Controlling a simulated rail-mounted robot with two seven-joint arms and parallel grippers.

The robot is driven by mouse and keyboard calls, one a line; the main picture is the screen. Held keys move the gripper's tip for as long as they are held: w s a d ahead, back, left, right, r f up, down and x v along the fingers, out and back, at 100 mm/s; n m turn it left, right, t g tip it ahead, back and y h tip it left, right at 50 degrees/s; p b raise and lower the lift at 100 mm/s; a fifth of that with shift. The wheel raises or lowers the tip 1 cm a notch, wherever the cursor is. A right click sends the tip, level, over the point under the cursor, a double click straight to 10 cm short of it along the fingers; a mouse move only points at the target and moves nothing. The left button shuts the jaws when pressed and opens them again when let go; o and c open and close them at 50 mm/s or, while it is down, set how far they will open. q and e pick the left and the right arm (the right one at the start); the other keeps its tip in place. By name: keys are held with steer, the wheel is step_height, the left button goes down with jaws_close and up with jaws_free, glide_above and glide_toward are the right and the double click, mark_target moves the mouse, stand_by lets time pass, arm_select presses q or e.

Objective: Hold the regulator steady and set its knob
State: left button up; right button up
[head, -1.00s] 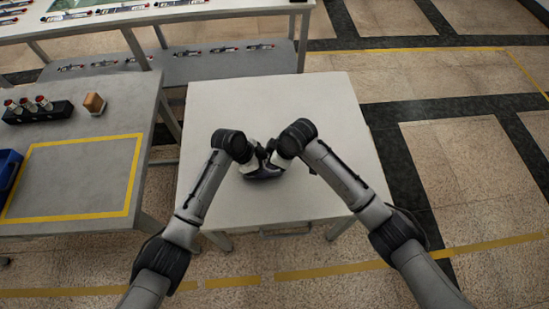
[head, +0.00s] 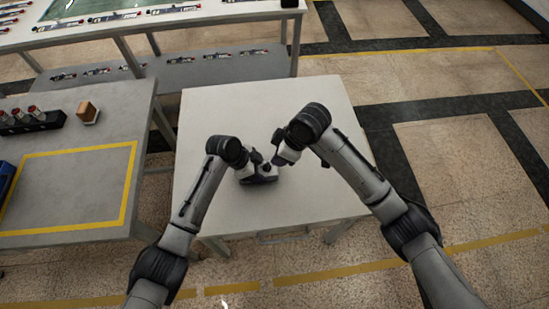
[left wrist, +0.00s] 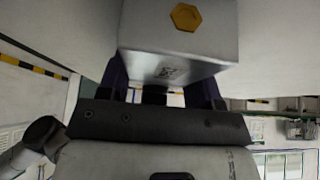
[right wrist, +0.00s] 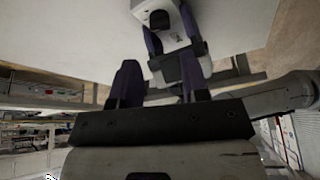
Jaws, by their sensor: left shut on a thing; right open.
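The regulator is a pale grey block with a yellow hexagonal piece on one face, seen at the top of the left wrist view (left wrist: 180,48). My left gripper (head: 257,174) is shut on it, one finger on each side, low over the small table. In the right wrist view the regulator's pale body (right wrist: 172,42) sits between the left gripper's purple fingers. A dark round part, apparently the knob (right wrist: 160,18), shows on it. My right gripper (head: 277,151) is open and empty, a little apart from the regulator, to the right of the left gripper.
The small pale table (head: 230,112) is otherwise bare. A grey bench (head: 140,100) at left carries a yellow-outlined area, a black rack (head: 30,124) with red-topped items and a brown block (head: 87,110). A long bench with a lower shelf (head: 220,70) stands behind.

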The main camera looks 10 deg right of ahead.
steer(key=shift+v, duration=1.8)
arm_select(q)
steer(key=o, duration=1.3)
